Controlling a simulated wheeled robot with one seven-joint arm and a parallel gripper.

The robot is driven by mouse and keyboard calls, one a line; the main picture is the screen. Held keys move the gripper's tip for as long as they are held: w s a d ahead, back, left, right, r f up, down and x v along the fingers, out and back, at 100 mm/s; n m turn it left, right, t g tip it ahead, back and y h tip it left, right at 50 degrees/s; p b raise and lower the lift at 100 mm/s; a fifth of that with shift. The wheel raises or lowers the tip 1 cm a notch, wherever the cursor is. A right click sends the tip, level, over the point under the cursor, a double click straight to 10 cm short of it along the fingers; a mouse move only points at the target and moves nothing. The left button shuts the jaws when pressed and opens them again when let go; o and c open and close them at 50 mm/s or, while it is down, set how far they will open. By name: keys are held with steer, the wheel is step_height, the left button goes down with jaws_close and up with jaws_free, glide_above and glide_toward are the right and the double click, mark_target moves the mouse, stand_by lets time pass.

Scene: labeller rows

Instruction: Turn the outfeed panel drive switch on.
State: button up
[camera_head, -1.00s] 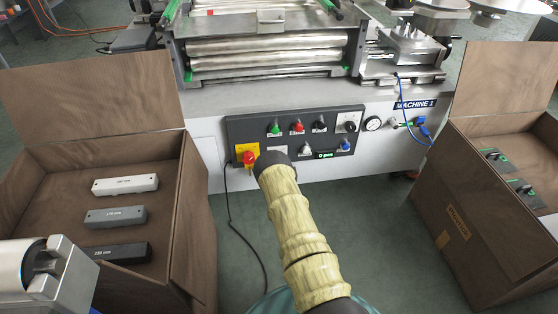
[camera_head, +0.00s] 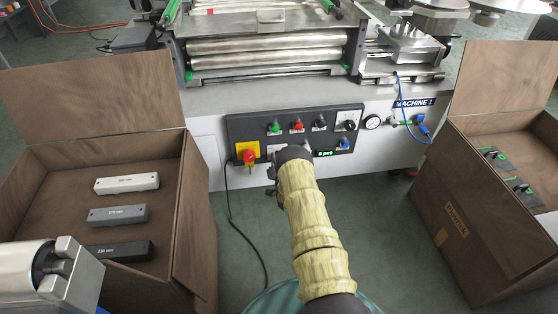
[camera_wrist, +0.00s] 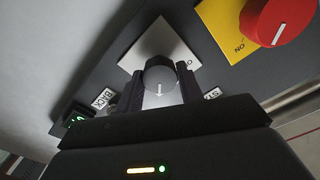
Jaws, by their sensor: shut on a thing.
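A dark grey round switch knob (camera_wrist: 159,70) sits on a pale square plate (camera_wrist: 149,35) in the wrist view. A white pointer line on it points down in that picture. My gripper (camera_wrist: 159,88) has one finger on each side of the knob and is shut on it. The control panel (camera_head: 340,112) on the machine's front carries it; in the head view my gripper (camera_head: 292,158) covers the knob. Small labels stand by it, one reading BACK; another is partly hidden. I cannot read a drive label.
A red knob (camera_wrist: 281,18) on a yellow plate (camera_wrist: 221,25) lies close beside the held knob. More knobs and a green display (camera_head: 324,154) crowd the panel. Open brown crates stand at left (camera_head: 190,220) and right (camera_head: 432,215). A black cable (camera_head: 240,232) hangs below the panel.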

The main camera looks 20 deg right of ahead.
steer(key=shift+s+f, duration=0.1)
steer(key=shift+f, duration=0.05)
steer(key=o, duration=1)
steer(key=p+v, duration=0.5)
steer(key=v, duration=1.2)
steer(key=shift+s+p, duration=0.2)
steer(key=shift+p, duration=0.2)
